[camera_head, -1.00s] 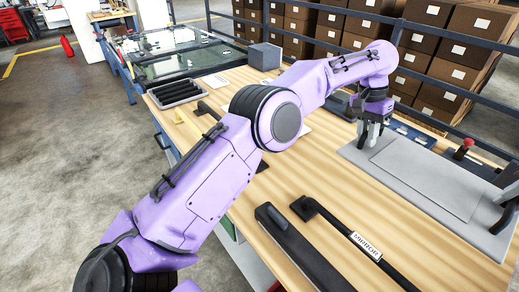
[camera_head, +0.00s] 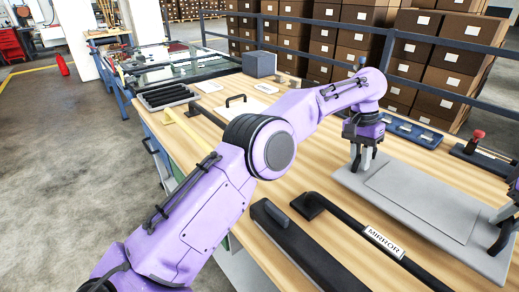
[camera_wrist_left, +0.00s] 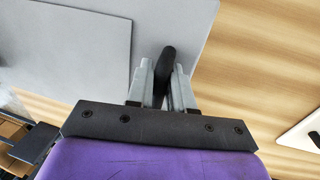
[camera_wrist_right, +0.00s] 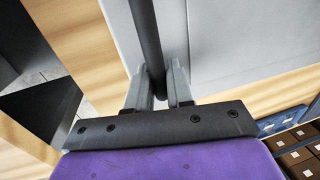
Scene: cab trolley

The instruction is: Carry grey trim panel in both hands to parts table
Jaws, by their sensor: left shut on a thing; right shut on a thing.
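The grey trim panel (camera_head: 415,203) is a flat light-grey plate with a raised middle and a black handle at each end. It lies level over the right part of the wooden table; I cannot tell how far above the top it is. My left gripper (camera_head: 364,158) is shut on the handle at its far-left end; in the left wrist view the fingers (camera_wrist_left: 163,85) clasp the black handle. My right gripper (camera_head: 505,212) is partly cut off at the right edge; in the right wrist view its fingers (camera_wrist_right: 158,88) clasp the other black handle (camera_wrist_right: 147,40).
A black bar labelled MIRROR (camera_head: 384,240) and a dark long part (camera_head: 290,240) lie in front of the panel. A blue tray (camera_head: 412,131) and a red-knobbed device (camera_head: 478,136) stand behind it. A grey box (camera_head: 259,64) and black ribbed tray (camera_head: 165,97) are farther left. Railings edge the back.

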